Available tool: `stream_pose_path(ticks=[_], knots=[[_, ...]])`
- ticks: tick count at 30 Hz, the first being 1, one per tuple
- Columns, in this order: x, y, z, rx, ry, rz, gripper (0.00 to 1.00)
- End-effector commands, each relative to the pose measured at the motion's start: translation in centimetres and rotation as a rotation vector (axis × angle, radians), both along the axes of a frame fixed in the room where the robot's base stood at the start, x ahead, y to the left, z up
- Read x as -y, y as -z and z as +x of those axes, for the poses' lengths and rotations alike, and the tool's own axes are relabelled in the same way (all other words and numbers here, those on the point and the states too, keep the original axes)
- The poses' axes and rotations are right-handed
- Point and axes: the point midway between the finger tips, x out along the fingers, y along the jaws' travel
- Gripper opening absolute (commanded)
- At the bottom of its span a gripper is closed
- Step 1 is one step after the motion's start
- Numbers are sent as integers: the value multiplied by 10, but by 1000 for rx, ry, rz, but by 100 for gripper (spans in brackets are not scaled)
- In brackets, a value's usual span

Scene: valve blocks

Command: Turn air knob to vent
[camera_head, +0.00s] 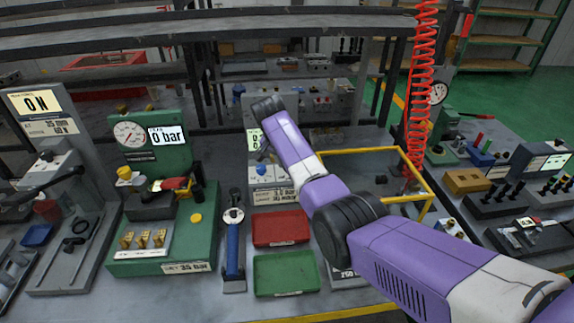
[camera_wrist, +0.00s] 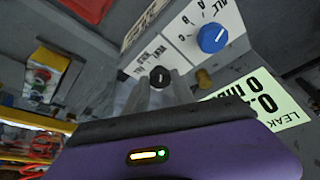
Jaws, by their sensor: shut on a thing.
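In the wrist view a small black knob (camera_wrist: 160,76) with a white pointer line sits on a grey panel beside a white label plate (camera_wrist: 148,60). I take it for the air knob; the label's small print is hard to read. The pointer line runs roughly up the picture. My gripper (camera_wrist: 161,88) has its two grey fingers shut on the black knob, one on each side. A larger blue knob (camera_wrist: 213,38) with lettered positions is apart from the fingers, to the upper right. In the head view my arm hides the black knob, and the fingertips cannot be made out.
A pale green leak display (camera_wrist: 262,103) is close to the right of my fingers. In the head view the blue knob (camera_head: 261,170) shows beside my arm. A red tray (camera_head: 281,228), a green tray (camera_head: 286,273) and a yellow frame (camera_head: 405,160) stand nearby.

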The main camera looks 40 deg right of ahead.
Motion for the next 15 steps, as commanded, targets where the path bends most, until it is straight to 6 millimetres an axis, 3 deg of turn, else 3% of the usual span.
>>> stream_pose_path(ticks=[13,14,15], knots=[[0,-1,0,1,10,-1,0],[0,-1,0,1,10,-1,36],[0,-1,0,1,10,-1,44]])
